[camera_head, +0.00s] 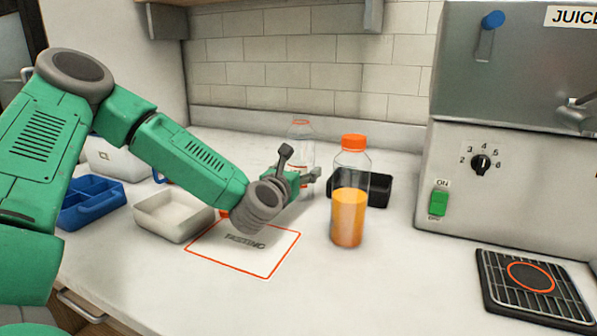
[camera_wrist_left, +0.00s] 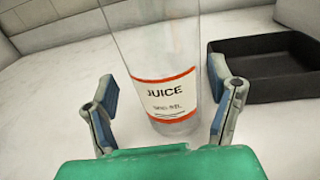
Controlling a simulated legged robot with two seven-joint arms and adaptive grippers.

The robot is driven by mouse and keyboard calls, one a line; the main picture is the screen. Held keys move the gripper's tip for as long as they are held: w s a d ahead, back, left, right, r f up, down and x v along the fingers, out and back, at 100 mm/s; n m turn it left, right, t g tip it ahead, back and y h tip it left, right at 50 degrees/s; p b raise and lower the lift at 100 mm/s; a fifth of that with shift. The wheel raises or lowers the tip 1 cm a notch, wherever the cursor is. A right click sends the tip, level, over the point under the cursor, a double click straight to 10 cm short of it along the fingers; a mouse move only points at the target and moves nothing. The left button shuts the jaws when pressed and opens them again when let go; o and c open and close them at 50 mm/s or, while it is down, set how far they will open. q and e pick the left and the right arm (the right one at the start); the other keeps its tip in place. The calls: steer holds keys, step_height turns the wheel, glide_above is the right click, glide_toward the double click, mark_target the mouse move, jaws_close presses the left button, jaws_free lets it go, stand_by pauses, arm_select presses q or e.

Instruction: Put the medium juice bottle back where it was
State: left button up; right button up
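A clear, empty-looking bottle (camera_head: 301,130) with an orange cap stands at the back of the counter in the head view. In the left wrist view the bottle (camera_wrist_left: 155,45) has a white label with orange bands reading "JUICE"; the smaller size text is not clearly legible. My left gripper (camera_head: 300,164) is open, its fingers pointing at this bottle. In the left wrist view the gripper's fingers (camera_wrist_left: 162,90) are spread to either side of the bottle, with visible gaps. A second bottle (camera_head: 349,205), partly filled with orange juice, stands upright to the right. My right gripper is out of view.
A black tray (camera_head: 378,190) sits behind the filled bottle and right of the clear one. An orange-outlined "TASTING" area (camera_head: 262,262), a white tray (camera_head: 160,228) and a blue divided tray (camera_head: 80,215) lie left. The juicer (camera_head: 450,205) with its grate (camera_head: 500,285) stands right.

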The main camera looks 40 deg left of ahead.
arm_select(q)
steer(key=shift+a, duration=0.2)
steer(key=shift+d+r, duration=0.1)
steer(key=shift+r, duration=0.05)
steer(key=p+v, duration=0.3)
steer(key=v, duration=0.7)
steer(key=shift+s+d+r, duration=0.15)
steer(key=shift+s+d, duration=0.05)
steer(key=shift+s, duration=0.1)
steer(key=shift+s+d+p, duration=0.2)
steer(key=shift+s+p, duration=0.35)
steer(key=shift+s+d, duration=0.1)
steer(key=shift+d, duration=0.15)
steer(key=shift+a, duration=0.15)
